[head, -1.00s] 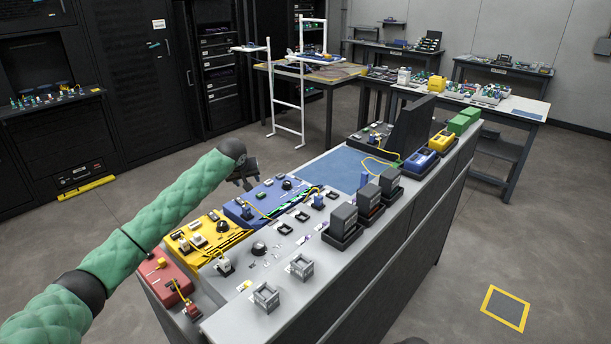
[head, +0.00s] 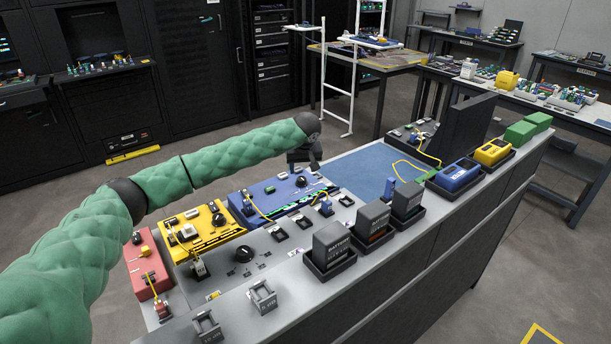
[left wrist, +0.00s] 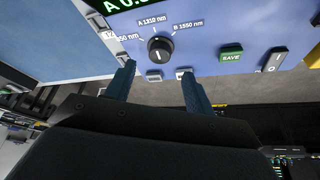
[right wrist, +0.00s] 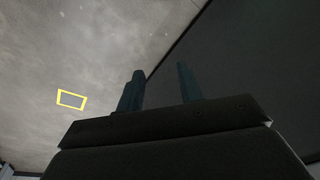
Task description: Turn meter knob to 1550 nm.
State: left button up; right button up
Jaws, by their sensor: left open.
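The blue meter (head: 268,196) lies on the bench in the head view. The left wrist view shows its panel (left wrist: 215,30) with a black round knob (left wrist: 160,48), which bears a white mark. Labels around the knob read A 1310 nm (left wrist: 152,20), B 1550 nm (left wrist: 188,24) and a partly cut "50 nm" (left wrist: 127,37). I cannot tell for sure which label the knob points to. My left gripper (head: 305,163) is open and empty at the meter's far edge; its fingertips (left wrist: 157,78) are apart on either side below the knob. My right gripper (right wrist: 160,85) is open and empty.
A green SAVE button (left wrist: 231,53) and a rocker switch (left wrist: 275,60) sit right of the knob. A yellow unit (head: 205,228) and a red unit (head: 147,265) stand left of the meter, and a blue mat (head: 355,172) lies right. Black battery holders (head: 330,258) line the front.

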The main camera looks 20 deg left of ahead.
aim_at(302, 179)
pick_arm(q)
jog(key=p+x, duration=0.1)
jog(key=x, duration=0.3)
jog(key=shift+w+f, duration=0.2)
jog(key=shift+f, duration=0.15)
jog(key=shift+w+a+f, duration=0.15)
jog(key=shift+f, duration=0.45)
pick_arm(e)
jog(key=shift+w+a+f, duration=0.1)
jog(key=shift+w+f, duration=0.1)
jog(key=shift+f, duration=0.75)
jog(key=shift+w+d+f, duration=0.1)
jog(key=shift+w+f, duration=0.15)
jog(key=shift+f, duration=0.7)
jog(key=shift+w+a+f, duration=0.1)
jog(key=shift+w+f, duration=0.1)
jog(key=shift+f, duration=0.75)
pick_arm(q)
jog(key=c, duration=1)
